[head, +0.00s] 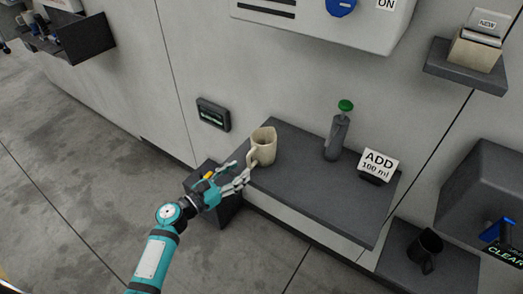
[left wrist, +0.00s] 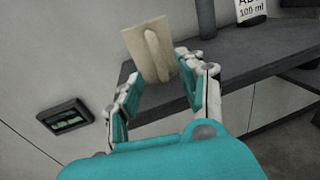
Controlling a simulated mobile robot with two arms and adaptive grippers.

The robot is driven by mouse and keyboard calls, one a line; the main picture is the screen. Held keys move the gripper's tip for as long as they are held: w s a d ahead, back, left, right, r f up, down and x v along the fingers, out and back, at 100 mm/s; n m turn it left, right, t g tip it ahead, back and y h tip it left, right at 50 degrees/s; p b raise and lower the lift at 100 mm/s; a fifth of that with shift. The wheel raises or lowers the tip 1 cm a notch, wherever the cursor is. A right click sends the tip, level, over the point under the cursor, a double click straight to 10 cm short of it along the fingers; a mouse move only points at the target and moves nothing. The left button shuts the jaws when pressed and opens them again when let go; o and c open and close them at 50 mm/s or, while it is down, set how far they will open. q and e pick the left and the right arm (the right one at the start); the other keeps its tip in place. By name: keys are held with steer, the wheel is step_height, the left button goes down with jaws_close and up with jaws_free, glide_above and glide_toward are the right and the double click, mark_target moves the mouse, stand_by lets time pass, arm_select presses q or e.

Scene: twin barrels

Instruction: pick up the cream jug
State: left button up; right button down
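The cream jug (head: 265,146) stands upright near the left end of a dark grey shelf (head: 300,160), its handle facing my left gripper. My left gripper (head: 240,174) is open and empty, just short of the jug on its lower-left side, near the shelf's left edge. In the left wrist view the jug (left wrist: 145,48) shows beyond and between the spread fingertips (left wrist: 158,72), with its handle towards me. I see no clear contact. My right gripper is not in view.
A grey bottle with a green cap (head: 338,135) and an "ADD 100 ml" sign (head: 378,165) stand right of the jug. A dark mug (head: 425,250) is on a lower shelf at right. A dark box (head: 222,207) sits below the gripper. A white wall unit (head: 325,22) hangs above.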

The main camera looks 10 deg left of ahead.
mark_target(248, 162)
arm_select(q)
steer(key=x, duration=0.2)
steer(key=p+x, duration=0.1)
steer(key=x, duration=0.1)
steer(key=shift+r, duration=0.4)
steer(key=shift+w+d+f, duration=0.1)
steer(key=shift+w+d, duration=0.15)
steer(key=shift+w, duration=0.15)
jaws_close()
